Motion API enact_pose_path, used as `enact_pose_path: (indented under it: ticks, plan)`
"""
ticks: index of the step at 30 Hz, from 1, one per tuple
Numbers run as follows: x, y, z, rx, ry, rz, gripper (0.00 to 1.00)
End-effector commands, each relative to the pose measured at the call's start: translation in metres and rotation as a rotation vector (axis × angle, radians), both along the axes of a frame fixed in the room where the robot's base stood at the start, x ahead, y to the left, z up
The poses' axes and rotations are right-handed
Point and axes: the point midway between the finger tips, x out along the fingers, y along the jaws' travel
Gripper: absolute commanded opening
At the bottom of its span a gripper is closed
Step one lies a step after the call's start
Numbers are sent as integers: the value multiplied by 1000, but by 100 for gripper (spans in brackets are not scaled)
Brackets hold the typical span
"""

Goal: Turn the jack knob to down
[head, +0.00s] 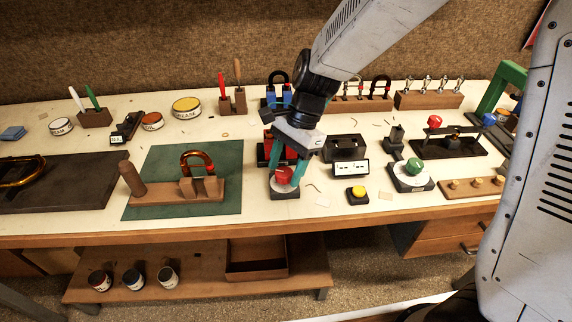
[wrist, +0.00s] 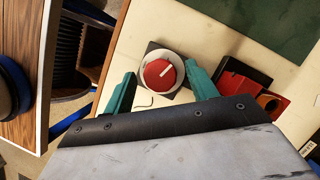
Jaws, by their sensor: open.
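A red knob (head: 284,174) sits on a round pale dial with a dark square base, near the bench's front edge. In the wrist view the red knob (wrist: 157,74) shows a white pointer line slanting up and right. My gripper (head: 286,178) is open with its teal fingers down around the red knob. In the wrist view my gripper (wrist: 161,73) has one finger on each side of the dial; I cannot tell whether they touch the knob. A second knob, green (head: 415,166), stands on another dial to the right. No label shows which is the jack knob.
A red block-like device (head: 266,148) stands close behind my gripper. A yellow button (head: 358,191) and a white display panel (head: 351,168) are to the right. A wooden fixture (head: 150,197) on a green mat (head: 225,160) is to the left.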

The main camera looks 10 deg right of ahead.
Motion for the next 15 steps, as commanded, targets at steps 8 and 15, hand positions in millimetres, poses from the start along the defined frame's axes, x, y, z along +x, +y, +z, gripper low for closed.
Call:
enact_pose_path:
  ticks: [8,15]
  plan:
    - [0,0,0,0,0,1,32]
    - [0,0,0,1,-1,3,13]
